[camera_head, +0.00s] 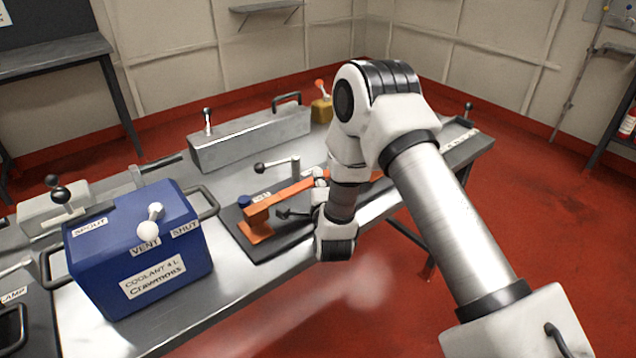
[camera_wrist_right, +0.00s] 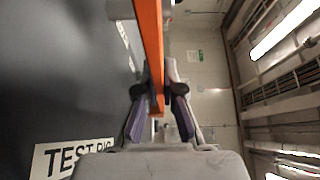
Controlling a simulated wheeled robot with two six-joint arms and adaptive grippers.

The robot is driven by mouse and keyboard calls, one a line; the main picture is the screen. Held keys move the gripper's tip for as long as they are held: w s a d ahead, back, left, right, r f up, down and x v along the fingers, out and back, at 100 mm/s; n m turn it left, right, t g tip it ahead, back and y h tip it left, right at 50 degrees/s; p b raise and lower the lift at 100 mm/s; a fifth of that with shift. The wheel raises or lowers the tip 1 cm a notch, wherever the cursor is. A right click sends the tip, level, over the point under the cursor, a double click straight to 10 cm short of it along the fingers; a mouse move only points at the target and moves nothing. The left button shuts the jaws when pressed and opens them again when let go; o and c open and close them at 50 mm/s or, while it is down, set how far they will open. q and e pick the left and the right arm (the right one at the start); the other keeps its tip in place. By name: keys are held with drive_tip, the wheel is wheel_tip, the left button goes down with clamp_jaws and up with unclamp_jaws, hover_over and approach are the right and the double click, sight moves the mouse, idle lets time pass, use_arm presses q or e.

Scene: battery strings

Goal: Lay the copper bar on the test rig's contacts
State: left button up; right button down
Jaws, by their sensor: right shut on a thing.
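The copper bar (camera_head: 285,196) is a long orange bar above the dark test rig base (camera_head: 282,243). Its left end is at the top of an orange contact block (camera_head: 257,231); I cannot tell whether they touch. My right gripper (camera_head: 317,187) is at the bar's middle, partly hidden by my own wrist. In the right wrist view the bar (camera_wrist_right: 150,45) runs between its two dark fingers (camera_wrist_right: 158,98), which are shut on it. My arm hides the right part of the rig; a bit of orange shows past it. My left gripper is not in view.
A blue coolant container (camera_head: 140,250) stands left of the rig, close to it. A lever with a black knob (camera_head: 260,167) and a long grey box (camera_head: 250,138) are behind the rig. Open floor (camera_head: 540,200) lies right of the bench.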

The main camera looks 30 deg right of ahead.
drive_tip(key=shift+w+f, duration=0.1)
drive_tip(key=shift+f, duration=0.75)
drive_tip(key=c, duration=1.3)
unclamp_jaws()
drive_tip(key=b+v, duration=0.1)
drive_tip(key=v, duration=1)
drive_tip(key=shift+s+a+b, duration=0.2)
drive_tip(key=shift+b, duration=0.1)
drive_tip(key=shift+s+a, duration=0.1)
drive_tip(key=shift+s, duration=0.25)
